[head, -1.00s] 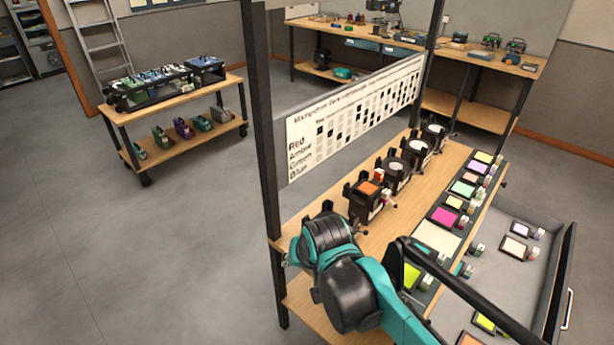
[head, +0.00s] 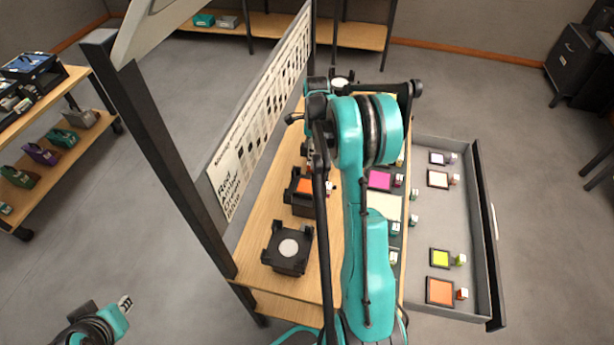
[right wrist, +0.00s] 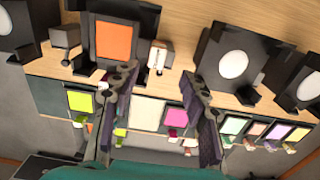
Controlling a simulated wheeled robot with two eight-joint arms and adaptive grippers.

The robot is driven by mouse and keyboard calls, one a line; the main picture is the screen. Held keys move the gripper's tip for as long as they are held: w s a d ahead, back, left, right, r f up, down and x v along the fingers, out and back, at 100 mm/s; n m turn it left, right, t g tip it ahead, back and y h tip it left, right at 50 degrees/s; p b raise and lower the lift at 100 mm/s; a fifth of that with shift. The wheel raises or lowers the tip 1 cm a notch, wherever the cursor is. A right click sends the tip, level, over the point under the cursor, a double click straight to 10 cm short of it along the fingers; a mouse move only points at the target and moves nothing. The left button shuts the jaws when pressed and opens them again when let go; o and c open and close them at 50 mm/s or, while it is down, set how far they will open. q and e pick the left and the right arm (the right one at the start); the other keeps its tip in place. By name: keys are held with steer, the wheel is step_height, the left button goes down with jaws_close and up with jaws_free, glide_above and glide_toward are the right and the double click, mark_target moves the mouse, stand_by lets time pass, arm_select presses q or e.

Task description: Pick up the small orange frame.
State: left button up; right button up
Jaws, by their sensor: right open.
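Two orange frames show in the head view. One orange square (head: 306,186) sits in a black lamp holder on the wooden bench; it also shows in the right wrist view (right wrist: 114,41). Another orange frame (head: 440,291), with a dark border and small tab, lies in the open drawer's near end. My right arm spans the bench, hiding its gripper in the head view. In the right wrist view my right gripper (right wrist: 160,115) is open and empty, below the orange square in the picture. My left gripper (head: 124,304) is at lower left, away from the bench; its jaw opening is unclear.
The grey drawer (head: 468,215) also holds a yellow-green frame (head: 440,258) and paler ones. A magenta frame (head: 380,180) lies on the bench's dark strip. Lamp holders, including one with a white disc (head: 288,248), and a dark post (head: 160,160) stand nearby.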

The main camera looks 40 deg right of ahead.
mark_target(308, 178)
step_height(308, 178, down, 2)
steer(key=shift+w+a, duration=0.1)
steer(key=f, duration=0.1)
steer(key=f+b, duration=0.1)
steer(key=f, duration=0.1)
steer(key=shift+a+f, duration=0.25)
steer(key=shift+a, duration=0.1)
steer(key=shift+f, duration=0.45)
steer(key=shift+r, duration=0.1)
steer(key=c, duration=0.3)
jaws_close()
